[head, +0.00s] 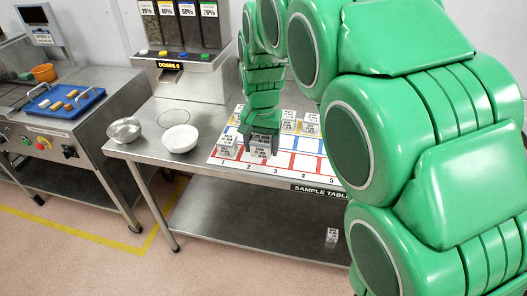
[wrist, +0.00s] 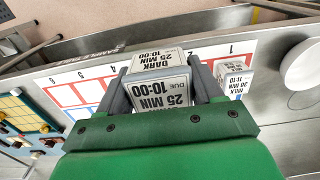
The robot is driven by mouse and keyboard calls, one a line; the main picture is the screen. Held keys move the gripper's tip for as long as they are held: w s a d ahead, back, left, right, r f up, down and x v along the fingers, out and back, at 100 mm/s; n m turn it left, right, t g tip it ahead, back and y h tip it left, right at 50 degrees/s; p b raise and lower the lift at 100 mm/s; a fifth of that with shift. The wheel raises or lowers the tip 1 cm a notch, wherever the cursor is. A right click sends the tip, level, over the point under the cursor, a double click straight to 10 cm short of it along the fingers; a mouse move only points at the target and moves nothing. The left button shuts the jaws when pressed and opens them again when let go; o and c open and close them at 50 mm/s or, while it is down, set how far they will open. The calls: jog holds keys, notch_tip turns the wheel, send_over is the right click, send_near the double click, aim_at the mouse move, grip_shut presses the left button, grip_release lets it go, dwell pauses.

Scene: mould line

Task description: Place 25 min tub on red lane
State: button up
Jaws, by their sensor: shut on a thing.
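My gripper (wrist: 160,78) is shut on the 25 min tub (wrist: 158,92), a white-labelled block reading DARK, 25 MIN, 10:00. A finger lies along each side of it. In the head view my gripper (head: 262,138) points down over the front row of the mat, and the tub (head: 261,149) shows beneath it. The red lane (head: 306,161) is the front row of red-edged squares, numbered along the table edge. The tub is around squares 2 and 3. I cannot tell whether its base touches the mat. The red squares also show in the wrist view (wrist: 66,96).
A MILK 20 MIN tub (wrist: 233,84) stands close by at square 1. Other tubs (head: 310,124) stand farther back on the mat. A white bowl (head: 180,139) and steel bowl (head: 124,131) are left. Red squares right of my gripper look clear.

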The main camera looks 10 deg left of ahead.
jog(key=w+a+f, duration=0.1)
jog(key=w+f, duration=0.1)
jog(key=w, duration=0.1)
jog(key=w+a+f, duration=0.2)
jog(key=w+f, duration=0.1)
jog(key=w+a+f, duration=0.2)
jog(key=w, duration=0.1)
jog(key=shift+w+f, duration=0.2)
jog(key=shift+f, duration=0.1)
jog(key=shift+w+a+f, duration=0.3)
jog(key=shift+w+f, duration=0.25)
jog(key=shift+f, duration=1.7)
jog(key=o, duration=1.1)
jog(key=shift+f, duration=0.1)
